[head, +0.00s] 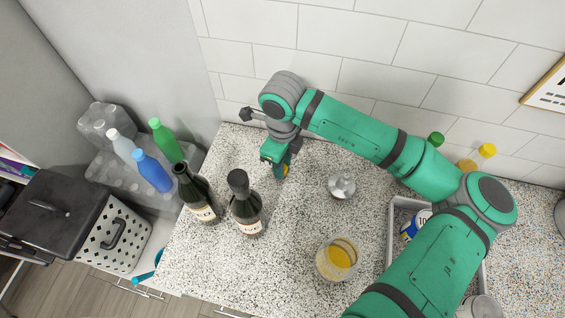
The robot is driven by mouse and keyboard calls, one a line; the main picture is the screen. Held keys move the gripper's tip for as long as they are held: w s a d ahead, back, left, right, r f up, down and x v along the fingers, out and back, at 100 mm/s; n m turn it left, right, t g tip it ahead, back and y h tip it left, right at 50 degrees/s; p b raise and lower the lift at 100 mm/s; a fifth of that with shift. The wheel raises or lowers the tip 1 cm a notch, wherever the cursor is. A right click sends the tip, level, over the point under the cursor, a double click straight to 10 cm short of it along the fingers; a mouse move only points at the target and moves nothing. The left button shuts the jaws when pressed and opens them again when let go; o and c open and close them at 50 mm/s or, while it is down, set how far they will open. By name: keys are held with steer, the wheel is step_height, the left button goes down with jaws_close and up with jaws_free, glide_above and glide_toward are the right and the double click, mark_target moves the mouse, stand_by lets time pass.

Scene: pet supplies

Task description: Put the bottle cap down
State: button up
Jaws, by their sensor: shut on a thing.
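My gripper (281,172) is above the speckled counter, just right of two dark wine-type bottles, its fingers pointing down. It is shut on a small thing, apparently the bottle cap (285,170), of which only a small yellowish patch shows. The fingers hide most of it, and I cannot tell whether it touches the counter. The left dark bottle (195,195) shows an open-looking neck. The right dark bottle (246,205) has a wide dark top.
A glass with yellow liquid (338,260) and a small silvery object (341,185) stand on the counter (290,285). A grey tray (391,235) holding a can lies partly under my arm. Plastic bottles (152,172) stand beyond the left edge.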

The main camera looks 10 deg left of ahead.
steer(key=shift+f, duration=0.1)
steer(key=o, duration=1)
step_height(320, 180, up, 12)
